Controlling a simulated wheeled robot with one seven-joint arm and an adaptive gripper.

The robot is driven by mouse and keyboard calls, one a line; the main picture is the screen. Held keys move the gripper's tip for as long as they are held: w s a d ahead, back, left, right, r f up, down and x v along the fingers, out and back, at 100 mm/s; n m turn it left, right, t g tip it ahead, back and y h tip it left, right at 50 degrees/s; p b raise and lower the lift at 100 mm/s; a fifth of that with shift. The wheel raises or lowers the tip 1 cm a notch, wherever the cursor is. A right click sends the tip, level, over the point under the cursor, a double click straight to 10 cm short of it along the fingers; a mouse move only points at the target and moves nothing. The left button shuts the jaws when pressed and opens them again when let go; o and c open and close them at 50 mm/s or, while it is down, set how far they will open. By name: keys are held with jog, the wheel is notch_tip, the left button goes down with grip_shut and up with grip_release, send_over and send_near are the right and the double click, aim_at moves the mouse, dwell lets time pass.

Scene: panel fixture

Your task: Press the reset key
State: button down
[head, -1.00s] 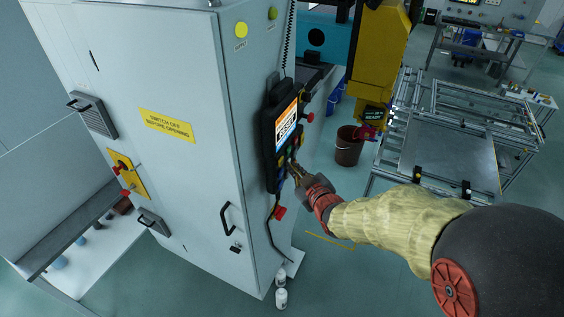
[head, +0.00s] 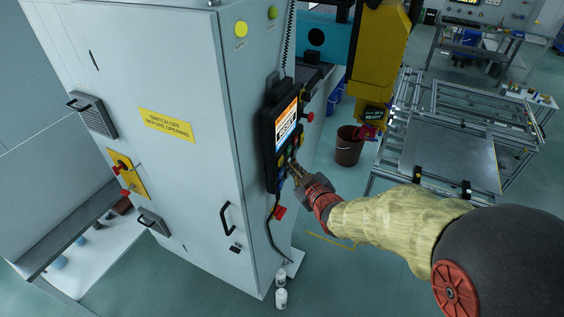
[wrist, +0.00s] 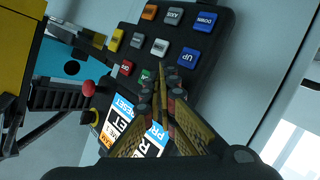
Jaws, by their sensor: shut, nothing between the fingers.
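A dark control pendant (head: 270,150) is mounted on the edge of the grey cabinet. Its lit screen (head: 286,124) shows large lettering; in the wrist view the screen (wrist: 152,138) reads partly "PRESS" and "RESET". The wrist view shows coloured keys: orange (wrist: 149,12), yellow (wrist: 117,38), red (wrist: 126,68), blue "UP" (wrist: 188,57), blue "DOWN" (wrist: 206,21) and several grey ones. No key is legible as reset. My gripper (wrist: 162,70) is shut and empty, its tips over the keypad beside a partly hidden green key (wrist: 147,75). Contact cannot be told.
The grey cabinet (head: 190,190) has a handle (head: 227,217) near the pendant. A red knob (head: 280,212) sits below the pendant; another red knob (wrist: 88,88) stands beside the screen. A yellow machine column (head: 380,50) and metal frame table (head: 450,150) are to the right.

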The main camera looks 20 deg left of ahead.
jog(key=shift+a+b, duration=0.35)
jog(key=shift+a+b, duration=0.4)
dwell(0.7)
jog(key=shift+d, duration=0.85)
jog(key=d, duration=0.5)
jog(key=shift+s, duration=0.25)
dwell(0.9)
